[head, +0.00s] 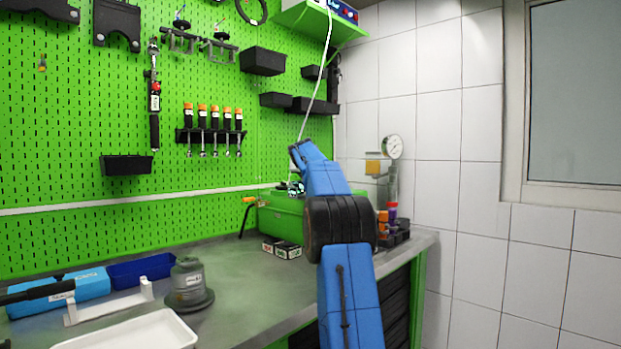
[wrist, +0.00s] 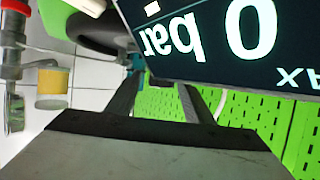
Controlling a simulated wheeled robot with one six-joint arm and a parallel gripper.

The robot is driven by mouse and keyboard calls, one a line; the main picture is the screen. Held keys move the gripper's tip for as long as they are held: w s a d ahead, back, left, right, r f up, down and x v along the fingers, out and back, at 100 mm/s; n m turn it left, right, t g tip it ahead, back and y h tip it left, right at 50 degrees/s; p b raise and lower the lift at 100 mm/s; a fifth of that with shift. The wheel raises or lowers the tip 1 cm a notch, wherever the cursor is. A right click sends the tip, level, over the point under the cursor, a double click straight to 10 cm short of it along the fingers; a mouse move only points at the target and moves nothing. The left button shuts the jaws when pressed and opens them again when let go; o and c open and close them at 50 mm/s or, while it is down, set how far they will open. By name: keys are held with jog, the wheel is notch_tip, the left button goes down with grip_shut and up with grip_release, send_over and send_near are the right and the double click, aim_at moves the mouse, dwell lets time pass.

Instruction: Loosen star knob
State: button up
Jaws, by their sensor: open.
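My gripper (wrist: 158,85) shows in the wrist view with its two dark fingers apart and nothing clearly held between them. In the head view my blue arm reaches over the bench to the green testbench box (head: 281,215), and the gripper end is small and partly hidden behind the arm there. I cannot make out the star knob for certain. A dark rounded part (wrist: 92,30) lies beyond the left finger in the wrist view; I cannot tell whether it is the knob. A dark display (wrist: 220,40) reading "0 bar" appears upside down, close above the fingers.
A pressure gauge (head: 392,147) stands behind the arm at the right. An orange-handled lever (head: 248,203) sticks out left of the green box. Small boxes (head: 282,248) lie in front. A grey pump part (head: 188,285) and a white tray (head: 135,332) occupy the near bench.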

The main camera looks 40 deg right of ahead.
jog(key=shift+w+d, duration=0.1)
jog(key=c, duration=1)
jog(key=shift+c, duration=0.2)
jog(key=shift+n+t+y, duration=0.4)
jog(key=shift+n+t, duration=0.1)
jog(key=shift+n+t+y, duration=0.9)
jog(key=shift+n+y, duration=0.3)
jog(key=shift+n, duration=0.1)
jog(key=shift+d+n+t+y, duration=0.1)
jog(key=shift+n+t+y, duration=0.6)
jog(key=shift+n+y, duration=3.1)
jog(key=shift+y, duration=0.5)
jog(key=shift+f+n+y, duration=0.1)
jog(key=shift+n+y, duration=0.3)
jog(key=shift+y, duration=0.2)
